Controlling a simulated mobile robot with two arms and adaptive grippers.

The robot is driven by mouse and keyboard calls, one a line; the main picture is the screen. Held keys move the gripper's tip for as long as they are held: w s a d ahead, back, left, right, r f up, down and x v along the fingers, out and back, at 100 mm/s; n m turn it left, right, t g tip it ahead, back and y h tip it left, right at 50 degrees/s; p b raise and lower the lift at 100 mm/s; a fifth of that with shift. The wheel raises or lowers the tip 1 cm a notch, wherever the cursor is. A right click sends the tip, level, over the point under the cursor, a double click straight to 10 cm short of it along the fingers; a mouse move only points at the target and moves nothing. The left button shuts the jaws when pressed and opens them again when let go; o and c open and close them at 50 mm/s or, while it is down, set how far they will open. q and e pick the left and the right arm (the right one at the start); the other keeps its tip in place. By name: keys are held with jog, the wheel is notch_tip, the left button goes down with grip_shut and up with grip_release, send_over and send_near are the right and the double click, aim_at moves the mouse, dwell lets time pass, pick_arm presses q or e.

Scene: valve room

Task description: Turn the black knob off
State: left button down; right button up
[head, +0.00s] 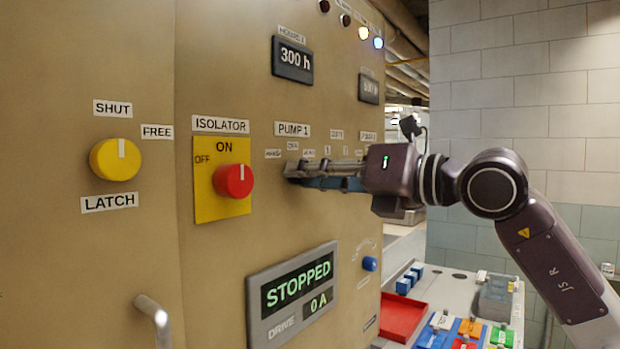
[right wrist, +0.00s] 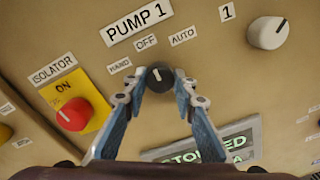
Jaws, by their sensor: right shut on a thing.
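The black knob (right wrist: 159,79) is on the panel under the PUMP 1 label (right wrist: 138,21), with HAND, OFF and AUTO labels around it. A short white mark on the knob points up and slightly left, roughly toward OFF. My right gripper (right wrist: 161,83) has its two fingers on either side of the knob and is shut on it. In the head view, my right gripper (head: 294,170) reaches to the panel from the right and hides the knob. My left gripper is not in view.
A red ISOLATOR knob (head: 233,180) on a yellow plate is left of the gripper. A yellow knob (head: 115,159) is farther left. A display (head: 293,293) below reads STOPPED, 0 A. A white knob (right wrist: 267,33) is right of the black one. A table with a red tray (head: 402,316) stands lower right.

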jog(key=shift+d+r, duration=0.1)
jog(key=shift+r, duration=0.05)
jog(key=o, duration=1.2)
jog(key=shift+c, duration=0.2)
jog(key=v, duration=1.2)
